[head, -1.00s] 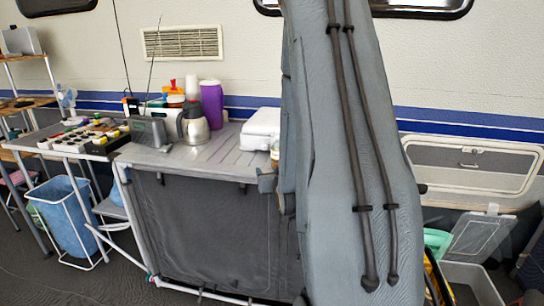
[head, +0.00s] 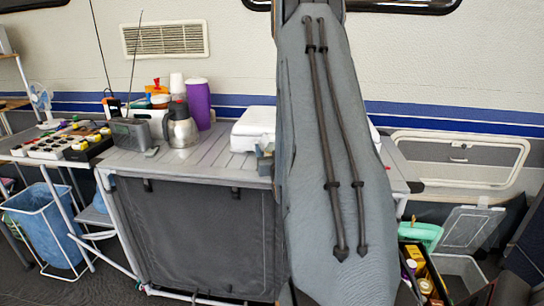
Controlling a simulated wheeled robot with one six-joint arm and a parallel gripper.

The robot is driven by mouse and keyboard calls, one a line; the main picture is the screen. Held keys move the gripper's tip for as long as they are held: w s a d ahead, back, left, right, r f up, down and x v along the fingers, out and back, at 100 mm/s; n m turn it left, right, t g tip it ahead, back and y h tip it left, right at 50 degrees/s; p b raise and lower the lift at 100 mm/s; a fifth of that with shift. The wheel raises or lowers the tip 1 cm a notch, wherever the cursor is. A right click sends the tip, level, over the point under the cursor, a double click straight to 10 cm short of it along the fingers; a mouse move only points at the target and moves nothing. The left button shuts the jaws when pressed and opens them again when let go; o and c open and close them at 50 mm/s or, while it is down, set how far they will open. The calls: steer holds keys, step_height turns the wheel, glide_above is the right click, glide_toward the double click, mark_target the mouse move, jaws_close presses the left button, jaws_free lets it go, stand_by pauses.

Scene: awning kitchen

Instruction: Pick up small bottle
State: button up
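My arm fills the middle of the head view and covers most of my gripper. Only a small grey part of the gripper (head: 264,163) shows left of the arm, at the right front of the grey slatted table (head: 190,166). Its fingertips are hidden, so I cannot tell whether it is open or holds anything. No small bottle shows clearly beside it; that spot is largely behind my arm. Small capped jars or bottles (head: 425,286) sit in a yellow-and-black box at the lower right; I cannot tell if one is the task's bottle.
A white box (head: 253,128) lies on the table by my arm. A steel jug (head: 181,126), a purple container (head: 198,104) and a grey radio (head: 131,134) stand further left. A blue bin (head: 46,225) is at lower left, and a grey crate (head: 459,272) at lower right.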

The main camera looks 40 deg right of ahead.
steer(key=shift+w+d, duration=0.2)
steer(key=shift+w, duration=0.3)
steer(key=c, duration=1)
steer(key=shift+r, duration=5)
steer(key=shift+o, duration=0.4)
steer(key=shift+c, duration=1)
step_height(320, 180, up, 7)
steer(key=p, duration=0.4)
